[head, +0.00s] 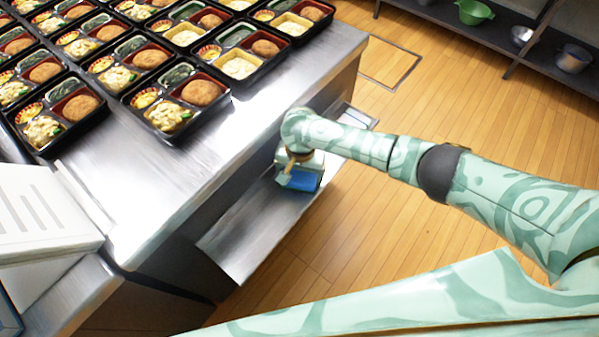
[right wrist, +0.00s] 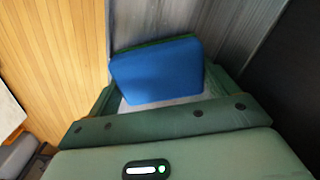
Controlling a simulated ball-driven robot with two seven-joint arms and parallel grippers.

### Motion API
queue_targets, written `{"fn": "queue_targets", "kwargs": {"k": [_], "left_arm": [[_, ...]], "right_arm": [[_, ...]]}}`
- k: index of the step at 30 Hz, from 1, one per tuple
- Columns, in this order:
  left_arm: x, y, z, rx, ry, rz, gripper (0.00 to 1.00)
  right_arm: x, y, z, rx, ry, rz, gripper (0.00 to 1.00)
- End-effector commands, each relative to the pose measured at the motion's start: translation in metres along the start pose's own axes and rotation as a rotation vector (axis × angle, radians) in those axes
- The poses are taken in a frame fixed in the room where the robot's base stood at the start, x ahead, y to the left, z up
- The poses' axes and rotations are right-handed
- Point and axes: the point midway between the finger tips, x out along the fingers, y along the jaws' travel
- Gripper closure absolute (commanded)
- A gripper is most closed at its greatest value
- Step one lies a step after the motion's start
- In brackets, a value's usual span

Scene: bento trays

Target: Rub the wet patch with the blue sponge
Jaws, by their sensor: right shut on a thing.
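The blue sponge (head: 305,181) is at the lower metal ledge (head: 245,228) beside the counter in the head view. My right gripper (head: 296,168) is shut on it from above. In the right wrist view, the sponge (right wrist: 156,72) sits between the green fingers of my right gripper (right wrist: 158,100), with the grey ledge surface beyond it. I cannot tell whether the sponge touches the ledge. No wet patch can be made out clearly; the gripper and sponge hide part of the ledge. My left gripper is not in view.
Several filled bento trays (head: 187,103) cover the back of the steel counter (head: 215,150). A white box-like thing (head: 40,215) stands at its left. A dark shelf (head: 540,52) with bowls is at the top right. The wooden floor (head: 360,235) is clear.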

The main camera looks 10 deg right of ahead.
Motion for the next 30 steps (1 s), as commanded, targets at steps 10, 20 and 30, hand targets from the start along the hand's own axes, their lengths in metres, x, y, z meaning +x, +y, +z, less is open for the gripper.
{"fn": "queue_targets", "kwargs": {"k": [10, 20, 30], "left_arm": [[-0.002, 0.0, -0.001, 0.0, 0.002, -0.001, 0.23], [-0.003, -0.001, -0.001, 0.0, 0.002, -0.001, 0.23], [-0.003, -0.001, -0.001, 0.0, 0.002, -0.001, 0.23]], "right_arm": [[0.002, 0.018, -0.026, 0.006, 0.007, 0.017, 0.39], [0.0, 0.031, -0.052, 0.008, 0.007, 0.019, 0.39], [-0.001, 0.034, -0.059, 0.005, 0.006, 0.017, 0.39]]}}
